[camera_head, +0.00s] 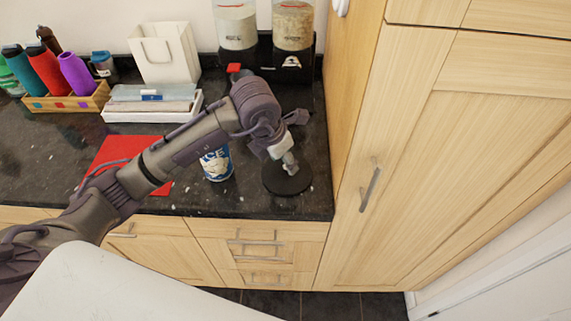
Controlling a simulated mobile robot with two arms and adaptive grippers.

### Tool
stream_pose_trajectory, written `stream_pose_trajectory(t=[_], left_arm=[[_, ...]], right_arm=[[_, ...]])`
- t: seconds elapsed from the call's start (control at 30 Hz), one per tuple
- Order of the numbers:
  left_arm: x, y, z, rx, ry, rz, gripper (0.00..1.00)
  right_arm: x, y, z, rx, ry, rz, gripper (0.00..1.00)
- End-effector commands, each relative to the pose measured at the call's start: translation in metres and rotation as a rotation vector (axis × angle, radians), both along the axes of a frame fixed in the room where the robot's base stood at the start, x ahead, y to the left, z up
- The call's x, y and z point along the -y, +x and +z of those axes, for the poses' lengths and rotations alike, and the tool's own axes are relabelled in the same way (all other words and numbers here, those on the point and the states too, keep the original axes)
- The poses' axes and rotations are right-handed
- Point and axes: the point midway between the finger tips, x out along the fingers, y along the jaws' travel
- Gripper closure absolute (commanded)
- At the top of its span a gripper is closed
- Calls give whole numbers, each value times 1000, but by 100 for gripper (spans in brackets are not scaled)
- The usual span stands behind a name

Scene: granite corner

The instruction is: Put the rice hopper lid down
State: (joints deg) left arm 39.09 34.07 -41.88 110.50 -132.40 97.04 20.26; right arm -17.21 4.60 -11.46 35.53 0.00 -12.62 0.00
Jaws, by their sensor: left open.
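A round black disc, which looks like the rice hopper lid (289,184), lies at the right of the dark counter near its front edge. My left gripper (289,163) is over the middle of the disc, pointing down, with its jaws open. I cannot tell whether the fingers touch it. Two clear hoppers stand at the back on a black base: one with pale contents (236,25) and one with tan grain (293,25). Their tops are out of view. A blue and white container (216,164) reading "ICE" stands left of the disc, partly behind my arm. My right gripper does not show.
A red mat (120,150) lies under my arm. A tall wooden cabinet (400,170) closes off the right side.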

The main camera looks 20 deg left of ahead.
Motion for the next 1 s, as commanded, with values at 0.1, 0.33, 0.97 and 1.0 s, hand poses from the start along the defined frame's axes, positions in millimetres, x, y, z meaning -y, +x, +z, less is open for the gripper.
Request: stream_pose_trajectory(t=[0.1, 0.33, 0.97, 1.0], left_arm=[[-4, -6, 26, 7, 0, -1, 50], [-10, -17, 67, 4, -1, 0, 50], [-13, -23, 85, 0, 0, 1, 50], [-13, -23, 85, 0, 0, 1, 50]], right_arm=[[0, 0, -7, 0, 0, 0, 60], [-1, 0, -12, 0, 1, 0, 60], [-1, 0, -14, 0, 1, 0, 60], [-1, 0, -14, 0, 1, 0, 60]])
